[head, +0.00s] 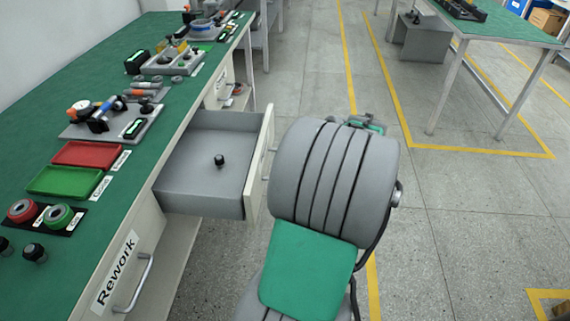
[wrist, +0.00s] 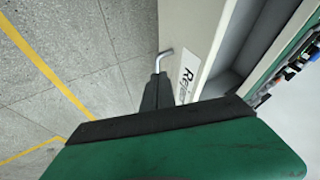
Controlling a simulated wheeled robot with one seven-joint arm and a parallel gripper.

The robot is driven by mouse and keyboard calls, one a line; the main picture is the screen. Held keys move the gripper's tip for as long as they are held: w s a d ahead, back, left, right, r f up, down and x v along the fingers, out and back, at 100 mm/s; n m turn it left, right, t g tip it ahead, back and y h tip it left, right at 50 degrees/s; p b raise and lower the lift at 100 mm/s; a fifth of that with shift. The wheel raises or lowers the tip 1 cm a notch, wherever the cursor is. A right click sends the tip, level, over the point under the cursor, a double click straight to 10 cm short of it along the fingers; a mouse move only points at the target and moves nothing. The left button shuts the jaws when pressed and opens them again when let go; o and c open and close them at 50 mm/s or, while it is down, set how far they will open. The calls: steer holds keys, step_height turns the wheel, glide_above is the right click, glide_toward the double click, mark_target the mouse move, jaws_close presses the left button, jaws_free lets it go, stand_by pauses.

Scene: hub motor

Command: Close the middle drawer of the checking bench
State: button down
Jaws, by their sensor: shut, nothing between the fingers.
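The checking bench (head: 95,60) has a green top and runs along the left in the head view. Its middle drawer (head: 205,190) is pulled out, with a small black knob-like part (head: 219,160) inside. The drawer's cream front (head: 258,165) faces right, partly behind my arm. In the wrist view, a cream front (wrist: 195,30) carries a label starting "Rej" and a metal handle (wrist: 164,57). My gripper (wrist: 157,82) is shut and empty, its tips close to that handle; I cannot tell whether they touch. In the head view my arm hides the fingers.
A closed drawer labelled "Rework" (head: 118,268) with a handle is nearer. Red (head: 88,154) and green (head: 65,182) trays and several parts lie on the bench top. Another table (head: 500,25) stands at the upper right. The floor between is clear, with yellow lines.

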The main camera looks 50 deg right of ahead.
mark_target(262, 173)
steer(key=w+f, duration=0.1)
steer(key=w, duration=0.1)
steer(key=w+a+f, duration=0.1)
steer(key=w+f, duration=0.1)
steer(key=w+a+f+b, duration=0.1)
steer(key=w, duration=0.1)
steer(key=shift+w+a+f, duration=0.2)
steer(key=shift+w+f, duration=0.15)
